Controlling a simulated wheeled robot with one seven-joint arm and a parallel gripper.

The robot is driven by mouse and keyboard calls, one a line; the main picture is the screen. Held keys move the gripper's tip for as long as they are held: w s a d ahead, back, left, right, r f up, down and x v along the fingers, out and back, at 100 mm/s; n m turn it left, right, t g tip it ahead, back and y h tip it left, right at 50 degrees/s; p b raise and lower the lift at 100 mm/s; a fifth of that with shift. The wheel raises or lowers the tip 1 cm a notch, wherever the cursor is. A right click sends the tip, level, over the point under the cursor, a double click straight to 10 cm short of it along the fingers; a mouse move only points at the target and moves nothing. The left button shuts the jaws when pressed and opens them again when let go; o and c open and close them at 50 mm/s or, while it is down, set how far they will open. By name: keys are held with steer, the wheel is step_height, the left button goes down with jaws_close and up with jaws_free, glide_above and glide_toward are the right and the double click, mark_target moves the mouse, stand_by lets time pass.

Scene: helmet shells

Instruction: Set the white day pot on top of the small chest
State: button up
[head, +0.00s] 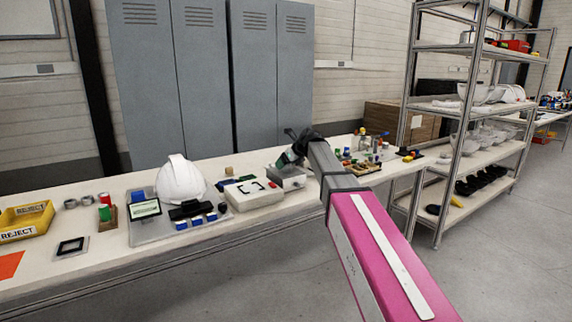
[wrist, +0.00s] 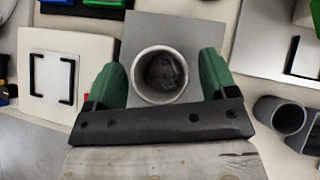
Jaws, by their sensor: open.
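In the wrist view a round, white-rimmed pot (wrist: 160,75) with a dark inside sits between the two green fingers of my gripper (wrist: 160,80). The fingers are apart, one on each side of it, with a narrow gap visible. Under the pot is a flat grey square surface (wrist: 145,30). In the head view my gripper (head: 290,155) is over a grey box (head: 290,182) on the bench, and the pot is hidden there. A low cream box (head: 253,195) with black handles stands left of it; it also shows in the wrist view (wrist: 53,80). I cannot tell which box is the small chest.
A white helmet shell (head: 181,183) stands on the bench to the left, near a yellow reject bin (head: 27,220). Small coloured parts crowd the bench right of my gripper. Grey cups (wrist: 282,115) lie right in the wrist view. Metal shelves (head: 470,105) stand at the right.

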steer(key=v, duration=1.1)
steer(key=shift+d+r, duration=0.15)
steer(key=shift+r, duration=0.05)
